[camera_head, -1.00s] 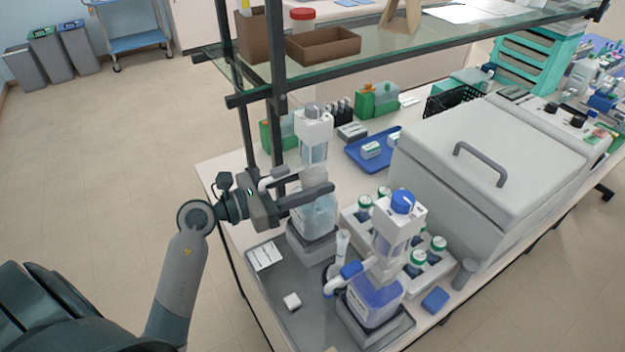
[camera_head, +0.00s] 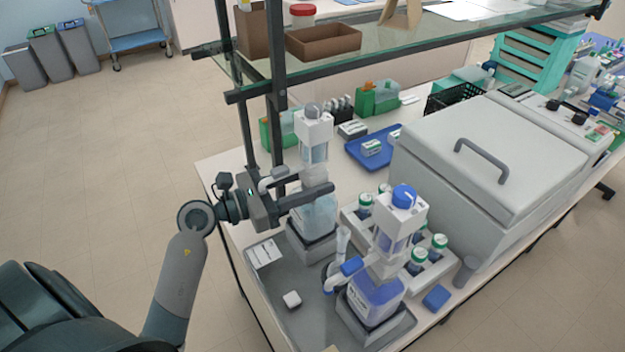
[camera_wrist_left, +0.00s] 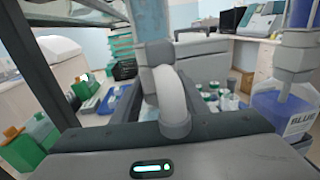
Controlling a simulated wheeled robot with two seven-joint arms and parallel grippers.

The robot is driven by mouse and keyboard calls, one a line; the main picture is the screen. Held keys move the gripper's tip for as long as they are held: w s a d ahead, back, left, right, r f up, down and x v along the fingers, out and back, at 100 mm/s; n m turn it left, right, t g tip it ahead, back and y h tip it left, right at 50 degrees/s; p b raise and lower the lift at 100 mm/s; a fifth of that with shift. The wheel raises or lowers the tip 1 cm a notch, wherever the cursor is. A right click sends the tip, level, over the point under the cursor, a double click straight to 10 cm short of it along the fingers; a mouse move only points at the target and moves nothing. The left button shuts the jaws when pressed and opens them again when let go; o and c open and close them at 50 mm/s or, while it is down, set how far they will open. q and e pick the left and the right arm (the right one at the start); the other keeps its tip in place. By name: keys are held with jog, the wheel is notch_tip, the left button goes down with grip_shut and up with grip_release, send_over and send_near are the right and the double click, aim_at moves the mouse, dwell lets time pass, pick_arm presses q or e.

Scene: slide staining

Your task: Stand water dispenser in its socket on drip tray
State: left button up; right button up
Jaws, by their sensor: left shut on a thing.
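The water dispenser (camera_head: 315,217), a clear bottle with a white and grey pump head, stands upright at the left back of the grey drip tray (camera_head: 290,322). Its base is at a raised grey socket block (camera_head: 312,250); whether it is fully seated I cannot tell. My left gripper (camera_head: 305,192) is shut on the dispenser's upper part, reaching in from the left. In the left wrist view the dispenser's grey-white spout (camera_wrist_left: 172,100) rises close in front of the gripper. My right gripper is not in view.
A blue-labelled dispenser (camera_head: 376,296) stands in the tray's other socket, to the right. A rack of green-capped bottles (camera_head: 436,262) and a large grey lidded machine (camera_head: 490,170) crowd the right. The glass shelf (camera_head: 380,45) and its dark post (camera_head: 276,100) are close behind the gripper.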

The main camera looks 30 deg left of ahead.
pick_arm(q)
jog(key=shift+f+b, duration=0.25)
jog(key=shift+b, duration=0.05)
dwell(0.5)
jog(key=o, duration=1.4)
jog(key=shift+o, duration=0.3)
jog(key=shift+f, duration=0.15)
jog(key=shift+s, duration=0.1)
